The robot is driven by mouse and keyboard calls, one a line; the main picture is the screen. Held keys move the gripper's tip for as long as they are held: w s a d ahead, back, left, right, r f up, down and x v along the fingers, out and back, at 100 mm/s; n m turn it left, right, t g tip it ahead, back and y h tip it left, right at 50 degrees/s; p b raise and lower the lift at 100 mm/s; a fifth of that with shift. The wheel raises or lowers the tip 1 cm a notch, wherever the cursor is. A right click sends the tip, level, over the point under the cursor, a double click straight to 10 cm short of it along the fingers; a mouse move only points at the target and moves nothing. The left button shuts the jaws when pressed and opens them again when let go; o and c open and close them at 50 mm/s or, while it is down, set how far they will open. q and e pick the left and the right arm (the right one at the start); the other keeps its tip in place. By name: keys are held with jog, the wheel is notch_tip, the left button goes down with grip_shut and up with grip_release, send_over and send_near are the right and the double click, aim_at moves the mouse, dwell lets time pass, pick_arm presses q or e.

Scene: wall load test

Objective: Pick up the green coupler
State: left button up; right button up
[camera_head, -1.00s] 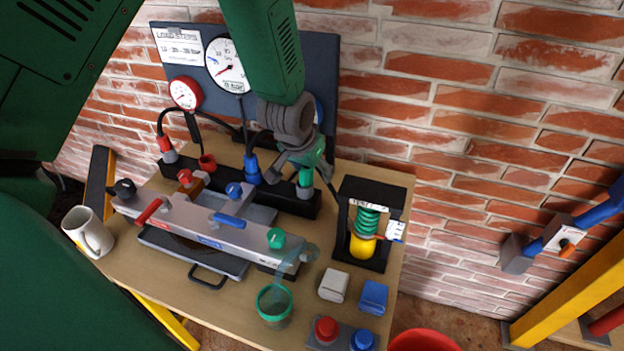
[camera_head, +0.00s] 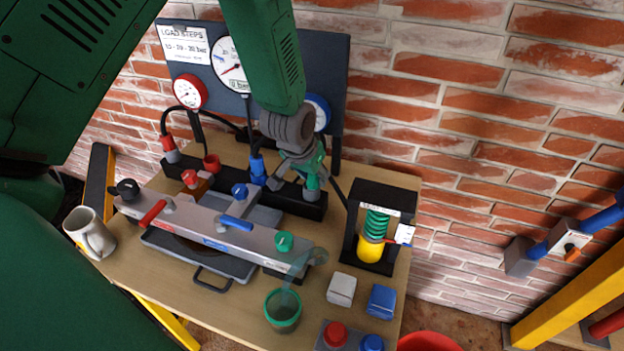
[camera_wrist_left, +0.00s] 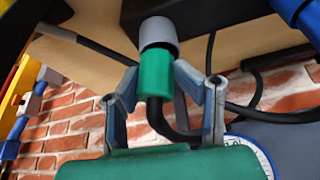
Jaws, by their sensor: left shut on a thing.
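The green coupler (camera_head: 313,182) has a grey collar and a dark hose. It stands at the right end of a black manifold block (camera_head: 300,205) on the bench. In the left wrist view the coupler (camera_wrist_left: 155,78) sits between the two finger pads, its grey collar against the dark block. My left gripper (camera_head: 304,178) reaches down from above and is shut on the coupler; its fingers (camera_wrist_left: 155,74) show on either side of it in the wrist view. The fingers partly hide the coupler in the head view. My right gripper is not in view.
A blue coupler (camera_head: 257,168) and a red coupler (camera_head: 170,148) stand further left on the block. A gauge board (camera_head: 330,60) stands behind. A spring unit (camera_head: 375,225) is to the right. A grey beam (camera_head: 215,235) and green cup (camera_head: 283,310) are in front.

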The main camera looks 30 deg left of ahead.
pick_arm(q)
jog(key=shift+s+a+f, duration=0.1)
jog(key=shift+a+f, duration=0.25)
grip_shut()
jog(key=shift+d+r, duration=0.1)
jog(key=shift+d, duration=0.35)
jog(key=r, duration=0.9)
jog(key=shift+a+r+p, duration=0.2)
jog(key=shift+a+p, duration=0.05)
jog(key=shift+p, duration=0.1)
jog(key=shift+w+d+r, duration=0.15)
jog(key=shift+w+r, duration=0.05)
jog(key=shift+r, duration=0.2)
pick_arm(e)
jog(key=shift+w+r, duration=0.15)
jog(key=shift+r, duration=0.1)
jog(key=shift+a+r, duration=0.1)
pick_arm(q)
jog(key=shift+a+r+p, duration=0.25)
jog(key=shift+p, duration=0.05)
notch_tip(320, 180, up, 2)
jog(key=shift+d+p, duration=0.1)
jog(key=shift+p, duration=0.9)
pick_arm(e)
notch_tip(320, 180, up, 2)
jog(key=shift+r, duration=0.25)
